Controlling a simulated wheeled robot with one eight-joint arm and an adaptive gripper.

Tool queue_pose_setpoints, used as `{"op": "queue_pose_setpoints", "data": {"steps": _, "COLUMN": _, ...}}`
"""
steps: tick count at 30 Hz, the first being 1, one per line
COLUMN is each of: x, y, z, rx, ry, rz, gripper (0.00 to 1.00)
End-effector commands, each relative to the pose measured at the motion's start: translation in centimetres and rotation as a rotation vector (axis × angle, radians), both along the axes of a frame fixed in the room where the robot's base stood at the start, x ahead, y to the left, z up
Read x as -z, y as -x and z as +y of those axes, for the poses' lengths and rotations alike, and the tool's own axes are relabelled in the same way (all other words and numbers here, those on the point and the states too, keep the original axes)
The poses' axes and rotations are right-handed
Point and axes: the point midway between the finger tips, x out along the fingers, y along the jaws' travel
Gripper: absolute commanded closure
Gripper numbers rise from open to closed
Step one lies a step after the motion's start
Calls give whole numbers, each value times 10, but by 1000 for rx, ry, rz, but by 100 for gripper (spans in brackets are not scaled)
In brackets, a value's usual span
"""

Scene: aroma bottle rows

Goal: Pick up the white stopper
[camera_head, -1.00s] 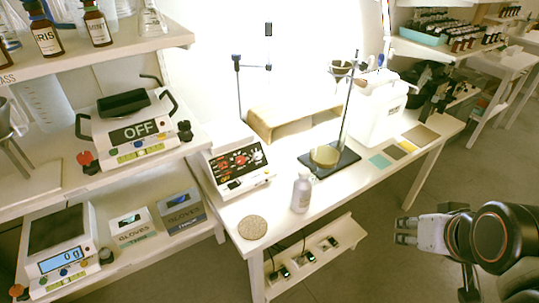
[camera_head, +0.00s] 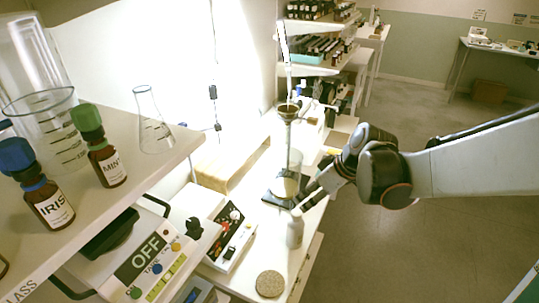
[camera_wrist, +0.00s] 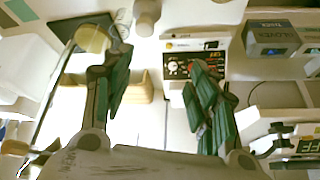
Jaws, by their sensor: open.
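My gripper (camera_head: 308,194) is just above and to the right of the stopper in the head view; the exact gap is hard to tell. In the wrist view the bottle (camera_wrist: 148,8) shows upside down at the top edge, with its stopper end (camera_wrist: 144,28) towards the gripper. My gripper (camera_wrist: 158,65) has its green-padded fingers wide apart with nothing between them. The stopper lies beyond the fingertips, nearer the left finger.
A shelf (camera_head: 150,175) with glassware and brown bottles is at the left. Open floor is at the right.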

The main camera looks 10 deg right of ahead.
Motion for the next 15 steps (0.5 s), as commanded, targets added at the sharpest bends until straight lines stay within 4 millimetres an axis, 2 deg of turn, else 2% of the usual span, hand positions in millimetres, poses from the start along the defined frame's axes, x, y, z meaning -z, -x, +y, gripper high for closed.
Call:
{"op": "queue_pose_setpoints", "data": {"steps": 3, "x": 15, "y": -8, "z": -14, "rx": -77, "ry": 11, "rz": -24, "gripper": 47}}
{"op": "queue_pose_setpoints", "data": {"steps": 7, "x": 26, "y": -11, "z": -22, "rx": -128, "ry": 18, "rz": -43, "gripper": 47}}
{"op": "queue_pose_setpoints", "data": {"steps": 11, "x": 38, "y": -15, "z": -21, "rx": -147, "ry": 22, "rz": -49, "gripper": 47}}
{"op": "queue_pose_setpoints", "data": {"steps": 15, "x": 60, "y": -24, "z": -12, "rx": -150, "ry": 22, "rz": -50, "gripper": 47}}
